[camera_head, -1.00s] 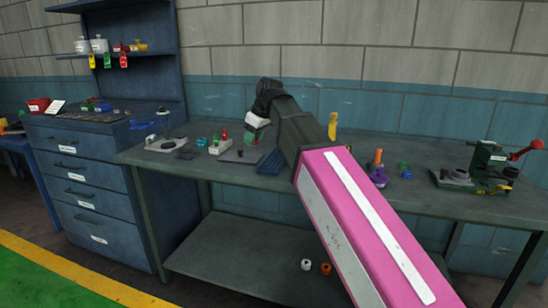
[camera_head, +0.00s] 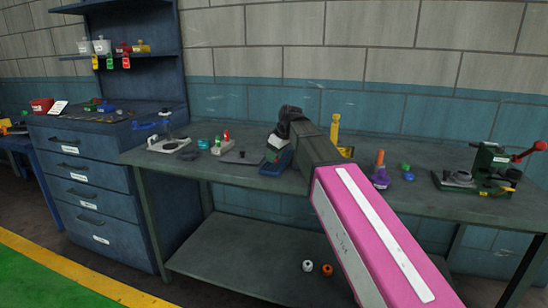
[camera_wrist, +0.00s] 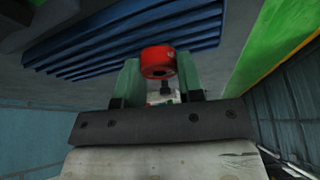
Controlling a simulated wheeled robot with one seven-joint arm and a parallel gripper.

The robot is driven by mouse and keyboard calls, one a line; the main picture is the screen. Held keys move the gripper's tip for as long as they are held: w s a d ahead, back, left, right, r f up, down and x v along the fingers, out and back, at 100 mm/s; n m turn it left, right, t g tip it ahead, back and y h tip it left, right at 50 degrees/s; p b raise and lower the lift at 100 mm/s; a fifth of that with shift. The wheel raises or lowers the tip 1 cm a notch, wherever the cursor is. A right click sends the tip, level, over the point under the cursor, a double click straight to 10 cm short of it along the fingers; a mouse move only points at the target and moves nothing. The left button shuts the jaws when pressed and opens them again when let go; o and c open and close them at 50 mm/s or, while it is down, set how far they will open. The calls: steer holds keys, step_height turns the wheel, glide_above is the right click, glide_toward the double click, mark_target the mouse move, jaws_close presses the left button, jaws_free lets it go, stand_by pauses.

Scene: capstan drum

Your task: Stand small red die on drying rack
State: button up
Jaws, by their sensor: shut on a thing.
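The small red die (camera_wrist: 158,62) is a short round piece with a dark hole in its face. In the wrist view it sits between the two green fingers of my gripper (camera_wrist: 160,80), which is shut on it. The drying rack (camera_wrist: 130,42) is blue with parallel ridges and lies just beyond the die in that view. The die is not distinct there. Whether it touches the rack I cannot tell.
A yellow upright item (camera_head: 335,128), a purple-based item (camera_head: 381,178) and a green press (camera_head: 485,170) stand to the right.

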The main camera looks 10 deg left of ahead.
steer(key=shift+f, duration=0.25)
steer(key=shift+f, duration=0.15)
steer(key=o, duration=1)
steer(key=shift+c, duration=0.2)
steer(key=v, duration=1.2)
steer(key=shift+d, duration=0.1)
